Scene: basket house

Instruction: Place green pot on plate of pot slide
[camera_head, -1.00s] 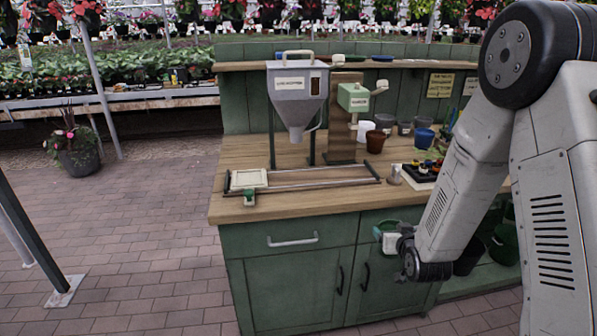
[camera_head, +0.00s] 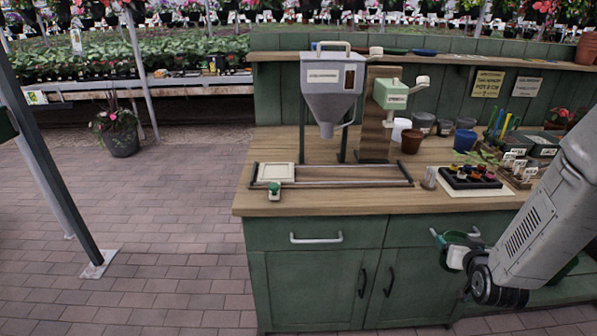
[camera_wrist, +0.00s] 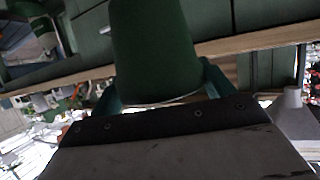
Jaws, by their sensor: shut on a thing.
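The green pot (camera_wrist: 155,48) fills the top middle of the wrist view, between the teal fingers of my gripper (camera_wrist: 160,85). My gripper (camera_head: 456,236) is shut on the pot (camera_head: 459,239), in front of the green cabinet and below the worktop's edge. The pot is small in the head view and its tilt is hard to tell. The pot slide (camera_head: 350,181) lies along the worktop's front. Its square cream plate (camera_head: 276,172) is at the left end, bare, with a green-topped knob (camera_head: 274,190) in front. The pot is well to the right of the plate and lower.
A grey hopper (camera_head: 331,85) stands over the slide, with a green dispenser (camera_head: 391,94) to its right. A small metal cylinder (camera_head: 429,178) and a black seedling tray (camera_head: 469,178) stand right of the slide. Open floor (camera_head: 160,240) lies left of the green cabinet (camera_head: 310,285).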

